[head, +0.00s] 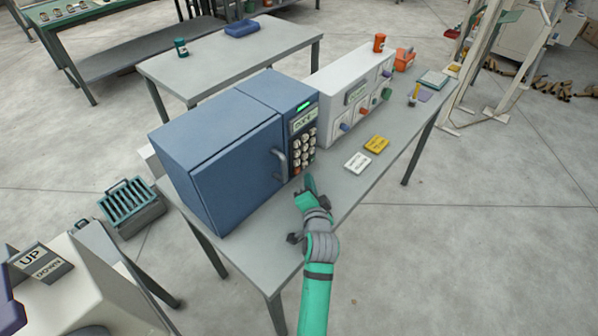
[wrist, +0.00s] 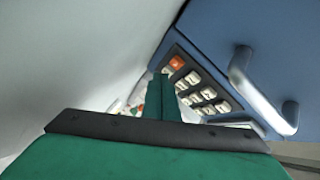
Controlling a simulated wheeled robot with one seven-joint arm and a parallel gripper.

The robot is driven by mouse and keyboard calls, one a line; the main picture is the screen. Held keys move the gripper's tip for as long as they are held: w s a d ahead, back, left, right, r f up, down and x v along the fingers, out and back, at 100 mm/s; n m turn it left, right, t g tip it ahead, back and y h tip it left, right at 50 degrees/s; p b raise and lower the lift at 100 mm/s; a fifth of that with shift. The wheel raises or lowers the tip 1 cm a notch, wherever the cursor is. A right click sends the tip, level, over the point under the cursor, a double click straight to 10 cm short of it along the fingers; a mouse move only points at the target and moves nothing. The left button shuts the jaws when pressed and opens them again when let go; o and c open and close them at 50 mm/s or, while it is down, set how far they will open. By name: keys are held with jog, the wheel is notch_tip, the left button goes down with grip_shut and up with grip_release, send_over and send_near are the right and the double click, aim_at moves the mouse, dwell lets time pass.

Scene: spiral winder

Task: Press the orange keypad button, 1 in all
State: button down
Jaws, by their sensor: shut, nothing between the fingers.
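The keypad is on the front of the blue box-shaped machine (head: 225,150), on the panel right of its door handle. The orange button (wrist: 176,63) shows at one corner of the keypad in the wrist view, beside rows of pale buttons (wrist: 193,78). In the head view the orange button (head: 297,170) is small at the keypad's bottom left. My gripper (head: 309,182) is in front of the keypad's lower part, its fingers shut and empty. In the wrist view the shut fingertips (wrist: 162,76) appear close to the orange button; I cannot tell whether they touch it.
The door handle (head: 281,163) sticks out left of the keypad. A white panel box (head: 350,100) with colored knobs stands right of the machine. A white block (head: 357,162) and a yellow block (head: 376,144) lie on the grey table (head: 350,190), whose front right area is mostly free.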

jog(key=shift+s+d, duration=0.65)
jog(key=shift+d, duration=0.2)
jog(key=shift+s+d, duration=0.6)
jog(key=shift+d, duration=0.25)
jog(key=shift+w, duration=0.1)
jog(key=shift+a, duration=0.15)
